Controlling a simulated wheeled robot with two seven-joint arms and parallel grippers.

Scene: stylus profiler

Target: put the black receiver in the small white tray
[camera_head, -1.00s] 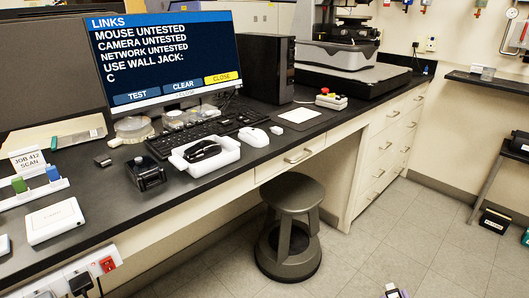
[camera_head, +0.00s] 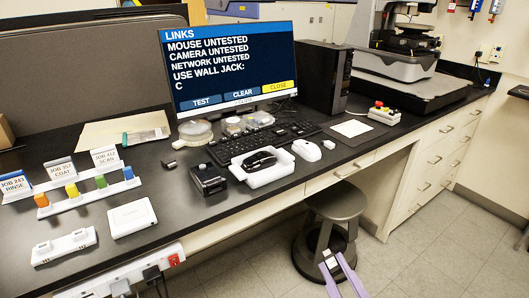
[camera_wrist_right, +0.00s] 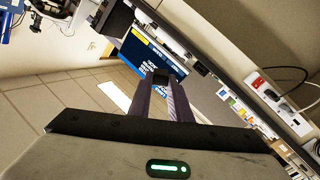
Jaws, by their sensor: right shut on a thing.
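My right gripper (camera_head: 327,258) shows at the bottom of the head view with purple fingers, in front of the stool and below the desk top. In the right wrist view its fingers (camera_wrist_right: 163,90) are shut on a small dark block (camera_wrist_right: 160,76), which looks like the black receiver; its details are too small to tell. A small white tray (camera_head: 286,174) lies on the desk with a black mouse (camera_head: 259,161) in it. The gripper is apart from the tray, to its lower right. My left gripper is not in view.
A black boxy device (camera_head: 208,180) stands left of the tray, with the keyboard (camera_head: 262,142) behind. A grey stool (camera_head: 336,203) stands before the desk.

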